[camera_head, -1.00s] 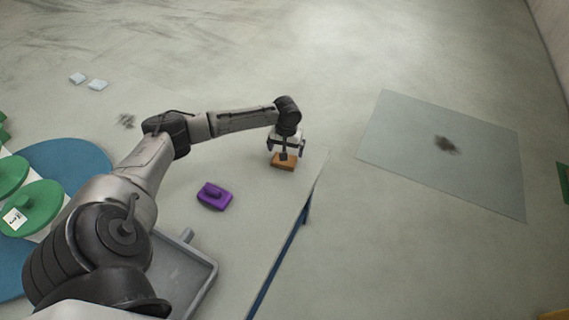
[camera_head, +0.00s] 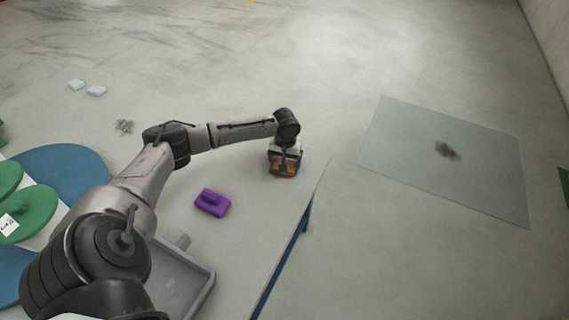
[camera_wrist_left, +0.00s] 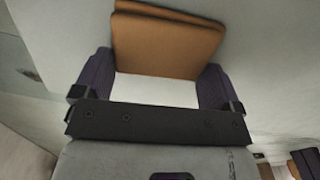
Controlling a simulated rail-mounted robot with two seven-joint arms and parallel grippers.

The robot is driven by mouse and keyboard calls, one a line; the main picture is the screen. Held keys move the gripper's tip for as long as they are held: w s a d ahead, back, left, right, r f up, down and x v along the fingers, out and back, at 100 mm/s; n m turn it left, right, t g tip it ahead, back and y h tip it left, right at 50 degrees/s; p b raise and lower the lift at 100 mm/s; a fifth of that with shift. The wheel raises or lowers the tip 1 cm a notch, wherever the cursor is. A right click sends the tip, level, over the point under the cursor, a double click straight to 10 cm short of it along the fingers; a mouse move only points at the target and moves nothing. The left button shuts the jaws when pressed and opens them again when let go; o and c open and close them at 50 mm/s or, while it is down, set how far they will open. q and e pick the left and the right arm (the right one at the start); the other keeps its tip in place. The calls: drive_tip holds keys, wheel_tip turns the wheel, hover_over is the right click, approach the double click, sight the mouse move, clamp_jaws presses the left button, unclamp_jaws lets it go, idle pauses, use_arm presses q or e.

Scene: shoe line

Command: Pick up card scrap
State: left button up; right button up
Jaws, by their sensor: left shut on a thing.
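The card scrap, an orange-brown flat piece (camera_head: 284,171), is near the right edge of the light worktop. My left gripper (camera_head: 284,163) points down at it and is shut on it. In the left wrist view the card scrap (camera_wrist_left: 165,45) fills the space between the two dark fingers (camera_wrist_left: 155,85). The gripper hides part of it in the head view, and I cannot tell whether it is clear of the worktop.
A purple block (camera_head: 212,202) lies left of the gripper. A grey tray (camera_head: 207,285) is at the front. Green discs (camera_head: 32,210) and blue discs (camera_head: 65,165) are at the left. Two pale small blocks (camera_head: 96,90) lie at the back left. A grey mat (camera_head: 390,150) is on the floor at right.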

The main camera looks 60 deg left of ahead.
sight(288, 161)
use_arm(q)
drive_tip(key=shift+r, duration=0.15)
drive_tip(key=r+p, duration=0.2)
drive_tip(key=r, duration=0.1)
drive_tip(key=r+p, duration=0.1)
drive_tip(key=shift+w+d+r+p, duration=0.3)
drive_tip(key=shift+w+d+r, duration=0.05)
drive_tip(key=shift+w+r, duration=0.05)
drive_tip(key=w+d+r+p, duration=0.4)
drive_tip(key=w+d+r, duration=0.2)
drive_tip(key=w, duration=0.2)
drive_tip(key=shift+w+d, duration=0.2)
drive_tip(key=shift+w, duration=0.15)
